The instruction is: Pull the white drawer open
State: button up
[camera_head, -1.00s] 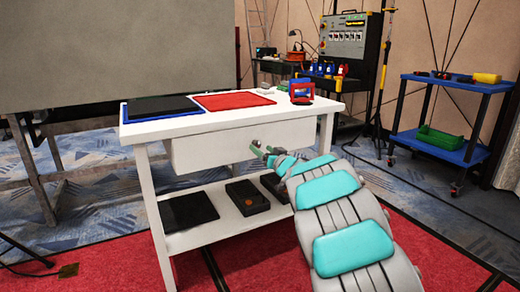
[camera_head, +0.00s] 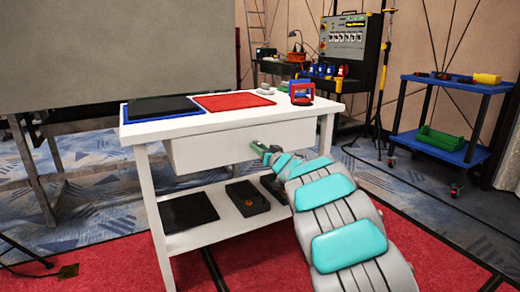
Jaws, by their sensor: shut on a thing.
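The white drawer (camera_head: 210,150) sits under the top of a white table (camera_head: 215,121), and its front faces me. It seems to stand out slightly from the frame, but I cannot tell how far. My gripper (camera_head: 258,147) reaches in from the lower right and is at the right half of the drawer front. It is shut on the drawer's small knob, which the fingers hide.
A blue tray with a black pad (camera_head: 162,107), a red tray (camera_head: 233,101) and a red-and-blue object (camera_head: 301,92) are on the tabletop. Dark trays (camera_head: 190,211) lie on the lower shelf. A blue cart (camera_head: 455,149) stands at right.

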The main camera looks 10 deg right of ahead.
grip_shut()
dwell(0.8)
